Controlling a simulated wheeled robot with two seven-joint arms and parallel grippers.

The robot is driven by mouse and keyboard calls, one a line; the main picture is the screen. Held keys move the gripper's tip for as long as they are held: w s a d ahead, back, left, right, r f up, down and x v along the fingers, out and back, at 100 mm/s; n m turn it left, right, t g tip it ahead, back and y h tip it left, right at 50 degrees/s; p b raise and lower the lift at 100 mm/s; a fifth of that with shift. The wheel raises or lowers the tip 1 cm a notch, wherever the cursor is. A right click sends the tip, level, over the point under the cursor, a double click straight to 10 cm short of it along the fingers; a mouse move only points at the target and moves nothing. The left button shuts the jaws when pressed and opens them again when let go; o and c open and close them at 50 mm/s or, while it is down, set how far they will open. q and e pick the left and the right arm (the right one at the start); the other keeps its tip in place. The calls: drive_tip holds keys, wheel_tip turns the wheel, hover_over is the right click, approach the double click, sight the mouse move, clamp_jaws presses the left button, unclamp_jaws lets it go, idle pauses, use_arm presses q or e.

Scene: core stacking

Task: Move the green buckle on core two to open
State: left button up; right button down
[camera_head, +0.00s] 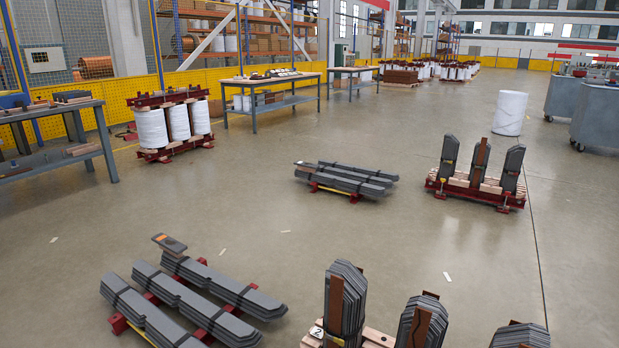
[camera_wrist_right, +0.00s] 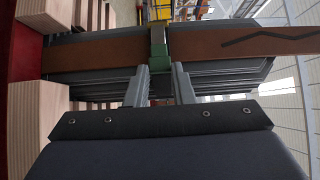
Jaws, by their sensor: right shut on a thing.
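Core two stands at the bottom of the head view, with dark laminated posts (camera_head: 345,295) and a white label "2" (camera_head: 316,333). In the right wrist view, a brown strip (camera_wrist_right: 95,53) runs across a stack of grey sheets (camera_wrist_right: 215,75). The green buckle (camera_wrist_right: 159,63) sits around the strip near the middle of that view. My right gripper (camera_wrist_right: 159,78) has its two grey fingers on either side of the buckle's near part and is shut on it. The exact finger contact is partly hidden. My left gripper is in neither view.
Pale wooden blocks (camera_wrist_right: 43,100) and a red beam (camera_wrist_right: 20,50) lie close on the left in the wrist view. A flat stack of bars (camera_head: 190,295) lies left of core two. Another upright core (camera_head: 478,175) stands farther back. Open floor (camera_head: 420,235) lies between.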

drive_tip(key=shift+s+a+p, duration=0.6)
drive_tip(key=shift+a+p, duration=0.1)
drive_tip(key=shift+a, duration=0.25)
drive_tip(key=shift+s+a+p, duration=0.25)
drive_tip(key=shift+a+p, duration=0.5)
drive_tip(key=shift+a, duration=0.2)
drive_tip(key=shift+a+p, duration=0.6)
drive_tip(key=shift+a, duration=0.25)
